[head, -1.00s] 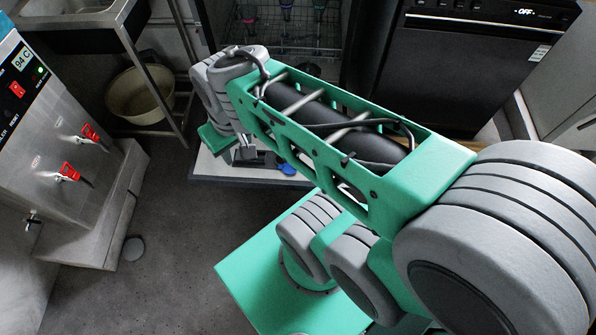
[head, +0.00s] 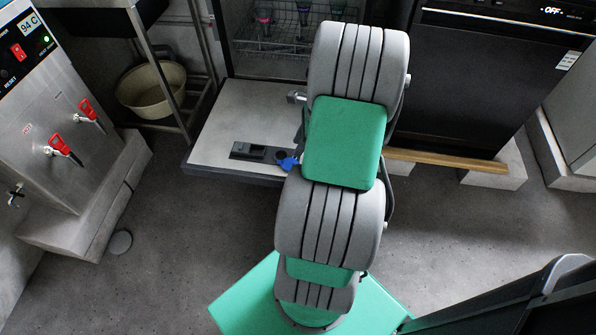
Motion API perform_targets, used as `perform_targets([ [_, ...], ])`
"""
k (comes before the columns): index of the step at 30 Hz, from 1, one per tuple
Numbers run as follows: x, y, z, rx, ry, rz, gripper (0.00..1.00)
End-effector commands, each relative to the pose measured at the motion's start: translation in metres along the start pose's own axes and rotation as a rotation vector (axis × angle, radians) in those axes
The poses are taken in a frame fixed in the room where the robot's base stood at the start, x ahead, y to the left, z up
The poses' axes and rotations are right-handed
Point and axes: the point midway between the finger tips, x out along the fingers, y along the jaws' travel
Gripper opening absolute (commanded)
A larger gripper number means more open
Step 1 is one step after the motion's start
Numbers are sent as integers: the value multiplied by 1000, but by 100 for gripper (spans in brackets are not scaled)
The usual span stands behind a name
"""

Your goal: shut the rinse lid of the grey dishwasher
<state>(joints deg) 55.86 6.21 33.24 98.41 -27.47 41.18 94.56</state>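The open dishwasher door (head: 222,118) lies flat, its pale inner panel facing up. On it, near the front edge, is a dark dispenser (head: 249,151). Right of that is a small dark round spot, with the blue rinse lid (head: 289,163) beside it. The lid appears tipped away from the spot, but it is small and partly close behind my arm, so its exact angle is unclear. My arm stands over the right part of the door. I cannot make out my gripper's fingers; they seem hidden behind my arm's grey and green links.
A rack (head: 287,30) with colored items is inside the dishwasher. A black appliance (head: 480,85) reading OFF stands right, above a wooden strip (head: 450,160). A steel boiler (head: 55,120) with red taps stands left, near a beige basin (head: 150,88).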

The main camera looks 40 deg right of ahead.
Motion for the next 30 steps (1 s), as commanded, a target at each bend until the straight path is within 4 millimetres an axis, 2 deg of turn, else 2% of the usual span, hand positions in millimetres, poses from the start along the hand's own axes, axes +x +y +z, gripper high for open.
perform_targets([
  [1, 14, -4, -22, 104, -18, -8, 33],
  [3, 20, -6, -34, 192, -34, -14, 33],
  [7, 34, -8, -35, 220, -39, -16, 33],
  [15, 84, -8, -33, 216, -36, -16, 33],
  [19, 93, -9, -32, 216, -36, -17, 33],
  [26, 93, -9, -32, 216, -35, -18, 33],
  [30, 93, -9, -32, 215, -35, -18, 22],
])
